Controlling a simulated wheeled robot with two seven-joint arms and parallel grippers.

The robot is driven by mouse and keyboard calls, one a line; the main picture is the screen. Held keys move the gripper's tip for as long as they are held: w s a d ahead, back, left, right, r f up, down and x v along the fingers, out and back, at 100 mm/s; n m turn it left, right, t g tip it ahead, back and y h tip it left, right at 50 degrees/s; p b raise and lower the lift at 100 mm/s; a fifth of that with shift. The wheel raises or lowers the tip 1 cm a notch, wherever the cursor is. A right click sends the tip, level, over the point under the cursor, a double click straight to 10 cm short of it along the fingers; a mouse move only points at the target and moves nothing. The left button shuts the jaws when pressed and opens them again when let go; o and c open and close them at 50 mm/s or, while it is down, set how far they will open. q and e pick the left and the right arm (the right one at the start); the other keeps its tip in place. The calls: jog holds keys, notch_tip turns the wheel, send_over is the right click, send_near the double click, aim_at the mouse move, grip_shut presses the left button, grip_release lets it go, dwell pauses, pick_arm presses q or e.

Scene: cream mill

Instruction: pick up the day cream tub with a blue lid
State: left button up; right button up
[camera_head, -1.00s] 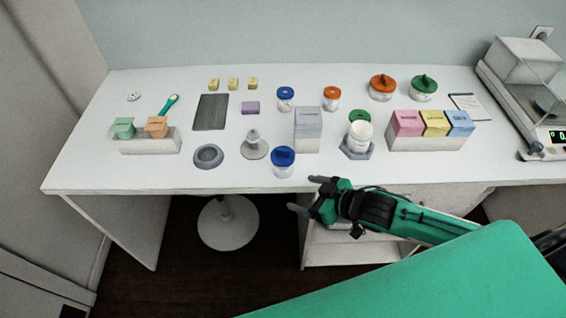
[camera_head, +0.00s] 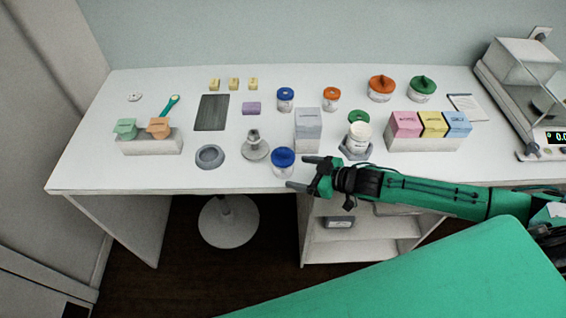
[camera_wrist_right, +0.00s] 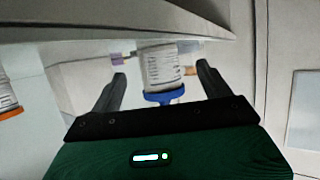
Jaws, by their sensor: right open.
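A white tub with a blue lid (camera_head: 283,162) stands upright at the front edge of the white desk. A second, similar blue-lidded tub (camera_head: 286,98) stands further back; I cannot read either label. My right gripper (camera_head: 299,173) is open and empty, just right of the front tub, with its fingers pointing left towards it. In the right wrist view, a labelled tub with a blue lid (camera_wrist_right: 163,97) appears upside down in the gap between the open fingers (camera_wrist_right: 160,85). It seems to be just beyond the fingertips. My left gripper is not in view.
Right of the front tub are a grey-white box (camera_head: 308,128) and a white jar (camera_head: 358,135) on a grey holder. A grey stand (camera_head: 256,148) and a grey ring (camera_head: 210,157) lie to its left. Orange- and green-lidded tubs stand behind. The desk's front left is clear.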

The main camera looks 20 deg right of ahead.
aim_at(292, 168)
jog(key=shift+w+a+f, duration=0.2)
jog(key=shift+w+a, duration=0.3)
jog(key=shift+w, duration=0.1)
jog(key=p+x, duration=0.1)
jog(key=x, duration=0.1)
jog(key=p+x, duration=0.1)
jog(key=x, duration=0.1)
jog(key=shift+w+r+p, duration=0.15)
jog(key=shift+r+p, duration=0.15)
jog(key=shift+w+a+f, duration=0.2)
jog(key=shift+w+f, duration=0.05)
jog(key=c, duration=1.4)
jog(key=shift+o, duration=0.2)
notch_tip(292, 168, up, 20)
jog(key=b, duration=0.3)
